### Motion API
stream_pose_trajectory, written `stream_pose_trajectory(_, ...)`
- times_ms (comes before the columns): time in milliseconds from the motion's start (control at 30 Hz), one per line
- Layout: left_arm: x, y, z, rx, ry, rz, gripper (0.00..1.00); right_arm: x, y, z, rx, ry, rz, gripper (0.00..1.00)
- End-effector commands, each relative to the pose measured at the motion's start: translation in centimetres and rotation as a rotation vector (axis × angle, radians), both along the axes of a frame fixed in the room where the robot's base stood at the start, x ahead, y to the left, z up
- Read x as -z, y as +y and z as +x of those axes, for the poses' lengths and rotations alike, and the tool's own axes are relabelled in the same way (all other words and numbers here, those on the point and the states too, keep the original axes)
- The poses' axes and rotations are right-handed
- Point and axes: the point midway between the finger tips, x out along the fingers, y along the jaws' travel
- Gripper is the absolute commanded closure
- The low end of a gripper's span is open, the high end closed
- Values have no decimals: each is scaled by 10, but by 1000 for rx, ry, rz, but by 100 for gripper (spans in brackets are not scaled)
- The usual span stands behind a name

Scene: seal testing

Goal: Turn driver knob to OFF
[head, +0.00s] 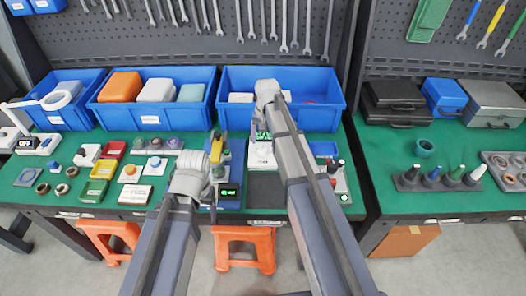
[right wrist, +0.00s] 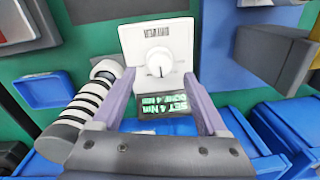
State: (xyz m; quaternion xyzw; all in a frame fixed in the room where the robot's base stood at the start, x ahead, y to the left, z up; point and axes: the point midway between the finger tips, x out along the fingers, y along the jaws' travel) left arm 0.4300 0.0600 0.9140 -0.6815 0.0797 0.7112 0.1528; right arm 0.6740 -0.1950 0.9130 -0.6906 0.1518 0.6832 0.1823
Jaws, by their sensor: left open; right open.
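The driver knob (right wrist: 158,60) is a round white dial with a dark pointer line, on a white box-shaped driver unit (right wrist: 135,38) in the right wrist view. A dark display (right wrist: 162,106) with green text including "4 Nm" sits beside it. In the head view the unit (head: 262,156) stands on the green bench, partly hidden by my right arm. My right gripper (right wrist: 160,78) is open, its two fingers on either side of the knob; contact cannot be told.
Blue bins (head: 282,78) line the back of the bench. A yellow-handled tool (head: 217,149) and a green-lit display (head: 229,191) are close to my left wrist. Coloured boxes and rings lie to the left. A red-button panel (head: 338,178) is right of my right arm.

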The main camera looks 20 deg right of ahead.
Motion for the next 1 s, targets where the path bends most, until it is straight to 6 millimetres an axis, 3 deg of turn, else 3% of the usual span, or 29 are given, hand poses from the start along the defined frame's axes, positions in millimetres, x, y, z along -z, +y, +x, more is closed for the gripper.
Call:
stream_pose_trajectory(33,14,0,0,0,0,0,24,14,0,0,0,0,0,24)
stream_pose_trajectory(233,36,0,0,0,0,0,24,36,1,1,0,0,0,24)
stream_pose_trajectory(633,40,0,0,0,0,0,24,40,2,1,0,0,0,24)
stream_pose_trajectory(1000,40,0,0,0,0,0,24,40,2,1,0,0,0,65)
